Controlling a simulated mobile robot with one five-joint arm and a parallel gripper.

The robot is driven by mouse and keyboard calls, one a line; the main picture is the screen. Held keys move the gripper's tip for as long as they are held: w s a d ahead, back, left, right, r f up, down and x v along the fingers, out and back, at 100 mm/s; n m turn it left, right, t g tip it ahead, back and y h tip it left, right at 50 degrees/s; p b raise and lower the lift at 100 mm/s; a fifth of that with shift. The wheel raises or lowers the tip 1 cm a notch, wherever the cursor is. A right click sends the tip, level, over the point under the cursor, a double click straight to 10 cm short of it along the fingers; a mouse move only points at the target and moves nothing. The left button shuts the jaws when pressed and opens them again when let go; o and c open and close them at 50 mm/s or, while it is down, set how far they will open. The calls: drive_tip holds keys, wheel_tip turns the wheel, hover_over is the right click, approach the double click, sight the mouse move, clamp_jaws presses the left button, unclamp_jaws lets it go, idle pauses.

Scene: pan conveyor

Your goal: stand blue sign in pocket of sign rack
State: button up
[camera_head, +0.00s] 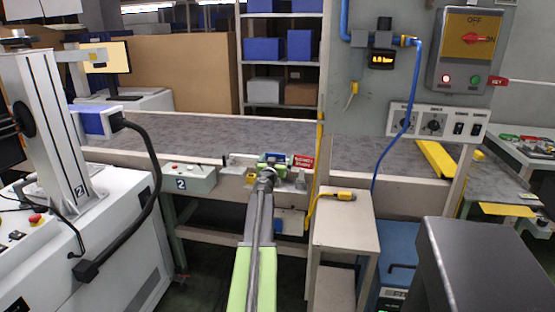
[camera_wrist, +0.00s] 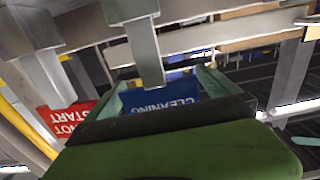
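The blue sign (camera_wrist: 160,94), lettered CLEANING, shows upside down in the wrist view. My gripper (camera_wrist: 160,78) has a green finger close against each side edge of it and appears shut on it. A grey upright of the sign rack (camera_wrist: 145,50) crosses in front of the sign's middle. I cannot tell whether the sign's lower edge is seated in a pocket. In the head view my gripper (camera_head: 274,160) is at the rack (camera_head: 240,160) on the conveyor's front side, and the blue sign is small there. A red sign (camera_wrist: 70,118) stands in the rack beside the blue one.
The grey conveyor (camera_head: 200,130) runs behind the rack. A control box (camera_head: 188,178) is left of it. A yellow-edged panel post (camera_head: 320,150) and a small stand (camera_head: 345,220) are close on the right. A white machine (camera_head: 100,240) fills the left.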

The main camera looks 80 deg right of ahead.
drive_tip(key=s+a, duration=0.1)
drive_tip(key=a, duration=1.6)
drive_tip(key=shift+a, duration=0.2)
